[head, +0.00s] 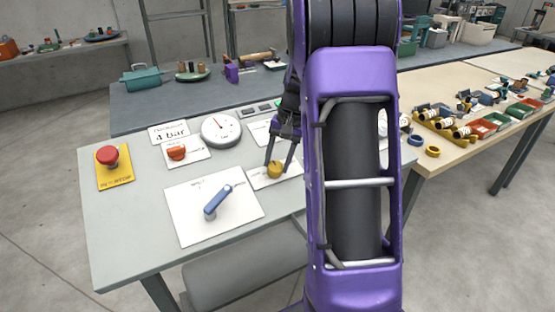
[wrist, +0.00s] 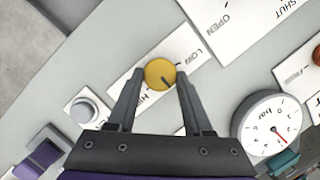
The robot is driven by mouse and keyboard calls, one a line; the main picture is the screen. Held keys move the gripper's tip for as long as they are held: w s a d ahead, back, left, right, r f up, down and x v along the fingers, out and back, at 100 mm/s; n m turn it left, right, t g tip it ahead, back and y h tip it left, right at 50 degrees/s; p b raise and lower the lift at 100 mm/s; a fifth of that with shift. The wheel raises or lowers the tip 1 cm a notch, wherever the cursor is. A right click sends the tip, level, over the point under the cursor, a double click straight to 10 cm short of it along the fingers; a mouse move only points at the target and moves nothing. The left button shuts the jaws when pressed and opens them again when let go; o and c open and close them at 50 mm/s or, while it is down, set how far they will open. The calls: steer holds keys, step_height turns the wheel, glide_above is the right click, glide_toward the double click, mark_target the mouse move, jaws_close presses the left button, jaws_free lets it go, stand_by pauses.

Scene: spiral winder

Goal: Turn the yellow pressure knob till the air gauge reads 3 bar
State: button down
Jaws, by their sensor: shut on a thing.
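The yellow pressure knob (head: 275,171) sits on a white label plate on the grey desk. My gripper (head: 277,163) reaches down with its two fingers on opposite sides of the knob, shut on it. In the wrist view, the round knob (wrist: 160,73) shows between the fingertips, with a dark line towards its lower right. LOW is printed to its upper right and HIGH to its lower left. The white air gauge (head: 221,131) stands behind and left of the knob. Its red needle shows in the wrist view (wrist: 270,123), but I cannot read the value.
A card (head: 172,132) reads 4 Bar. A blue lever (head: 217,202) on a white plate, an orange knob (head: 177,152) and a red stop button (head: 107,155) on yellow lie to the left. A grey round button (wrist: 88,110) is near my left finger. My arm hides the desk's right side.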

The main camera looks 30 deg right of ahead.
stand_by(0.3)
steer(key=shift+c, duration=1.5)
jaws_free()
steer(key=p+v, duration=0.2)
steer(key=v, duration=1.5)
steer(key=shift+r, duration=0.2)
steer(key=shift+d, duration=0.15)
